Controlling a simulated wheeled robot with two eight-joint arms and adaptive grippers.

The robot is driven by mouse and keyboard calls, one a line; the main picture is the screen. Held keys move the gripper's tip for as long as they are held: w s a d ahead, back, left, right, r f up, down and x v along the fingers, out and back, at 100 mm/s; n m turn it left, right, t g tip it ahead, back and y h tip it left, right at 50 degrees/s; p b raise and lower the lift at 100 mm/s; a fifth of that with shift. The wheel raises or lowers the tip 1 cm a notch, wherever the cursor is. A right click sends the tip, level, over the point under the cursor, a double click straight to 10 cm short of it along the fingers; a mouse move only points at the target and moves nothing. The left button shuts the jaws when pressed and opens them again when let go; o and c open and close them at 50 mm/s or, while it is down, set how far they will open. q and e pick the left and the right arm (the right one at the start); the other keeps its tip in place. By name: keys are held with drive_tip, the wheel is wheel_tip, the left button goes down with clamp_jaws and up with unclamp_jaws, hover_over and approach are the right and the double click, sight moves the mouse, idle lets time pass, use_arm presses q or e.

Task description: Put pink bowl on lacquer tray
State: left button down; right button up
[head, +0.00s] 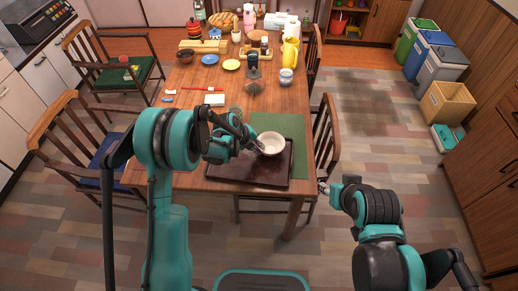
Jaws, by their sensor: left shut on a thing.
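A pale, whitish-pink bowl (271,142) is at the near end of the table, over the far right part of the dark lacquer tray (240,174). My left gripper (260,147) is shut on the bowl's left rim. The bowl looks upright; I cannot tell whether it touches the tray. My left arm hides the tray's left far part. My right gripper (323,188) is right of the table's near edge, away from the bowl and tray. It is too small to tell whether it is open.
A green mat (295,128) lies beside and beyond the tray. A dark grinder-like object (253,70), a patterned cup (286,77), a yellow pitcher (290,54) and several plates stand farther back. Wooden chairs flank the table. The tray's near right part is bare.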

use_arm(q)
drive_tip(key=c, duration=1.6)
unclamp_jaws()
drive_tip(key=shift+f, duration=0.1)
drive_tip(key=shift+c, duration=0.2)
drive_tip(key=shift+r, duration=0.3)
drive_tip(key=s+a+r+n+t+y+p, duration=0.15)
drive_tip(key=s+a+r+n, duration=0.3)
drive_tip(key=r, duration=0.45)
drive_tip(key=s+a+r+n+p, duration=0.3)
drive_tip(key=s+r+n, duration=0.15)
drive_tip(key=r, duration=0.55)
drive_tip(key=s+a+r+n+t+y, duration=0.1)
drive_tip(key=s+a+r+n, duration=0.2)
drive_tip(key=s+n, duration=0.6)
drive_tip(key=s+a+r+n+t+y, duration=0.1)
drive_tip(key=s+a+r+n+y, duration=0.1)
drive_tip(key=s+n, duration=0.8)
drive_tip(key=shift+a+r+n, duration=0.5)
drive_tip(key=shift+a+n, duration=0.2)
